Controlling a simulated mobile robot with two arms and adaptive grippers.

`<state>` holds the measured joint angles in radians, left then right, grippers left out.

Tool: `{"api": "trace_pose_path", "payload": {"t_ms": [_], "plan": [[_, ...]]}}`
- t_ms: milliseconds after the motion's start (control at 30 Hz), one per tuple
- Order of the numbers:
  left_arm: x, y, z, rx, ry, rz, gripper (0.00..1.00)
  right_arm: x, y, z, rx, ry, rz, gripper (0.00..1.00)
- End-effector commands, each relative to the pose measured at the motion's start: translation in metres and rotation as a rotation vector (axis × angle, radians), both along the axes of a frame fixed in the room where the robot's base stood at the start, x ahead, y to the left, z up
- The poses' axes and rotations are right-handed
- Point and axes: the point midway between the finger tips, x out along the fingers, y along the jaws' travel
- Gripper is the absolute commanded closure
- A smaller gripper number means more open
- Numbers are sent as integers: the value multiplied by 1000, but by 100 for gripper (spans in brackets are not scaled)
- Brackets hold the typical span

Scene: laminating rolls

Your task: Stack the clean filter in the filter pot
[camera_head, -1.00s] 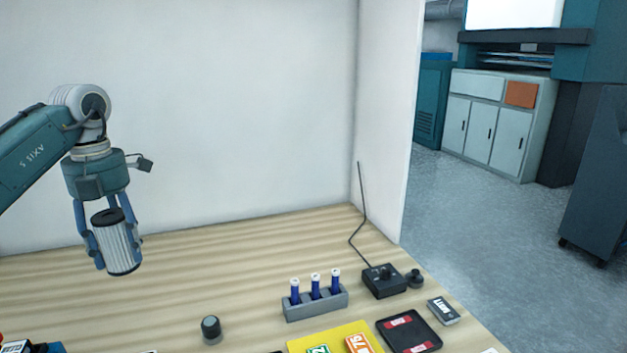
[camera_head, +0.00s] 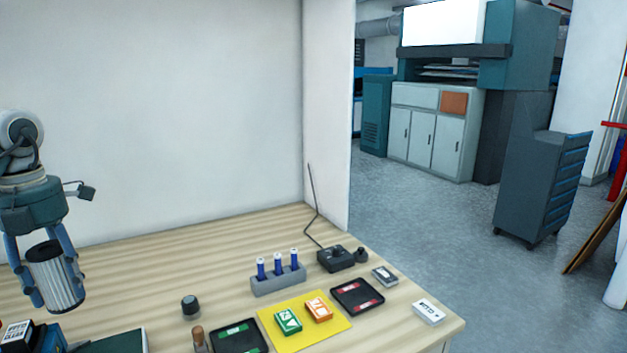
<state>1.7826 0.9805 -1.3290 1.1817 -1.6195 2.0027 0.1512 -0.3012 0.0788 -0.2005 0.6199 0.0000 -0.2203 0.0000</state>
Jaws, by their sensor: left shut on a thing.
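The filter is upright, slightly tilted, and appears held above the wooden table (camera_head: 150,258). I cannot make out a filter pot in this view. My right gripper is not in view.
A grey rack with blue tubes (camera_head: 278,283), a dark knob (camera_head: 190,306), a yellow mat (camera_head: 283,333) with green and orange boxes, black trays (camera_head: 357,296), and a black device with an antenna (camera_head: 336,259) stand on the table. The table's middle back is clear.

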Motion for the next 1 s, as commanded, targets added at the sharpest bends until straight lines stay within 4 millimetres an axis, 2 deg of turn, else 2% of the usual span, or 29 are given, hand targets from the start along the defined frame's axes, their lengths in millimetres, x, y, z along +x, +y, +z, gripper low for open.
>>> {"api": "trace_pose_path", "payload": {"t_ms": [367,567,767,1000], "plan": [[1,-37,-23,4,1,-419,82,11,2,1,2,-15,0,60],[-5,-72,-45,7,2,-797,82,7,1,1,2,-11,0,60],[-27,-129,-81,9,3,-1411,82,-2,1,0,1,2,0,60],[-79,-199,-125,14,-1,-2209,82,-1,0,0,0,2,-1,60]]}}
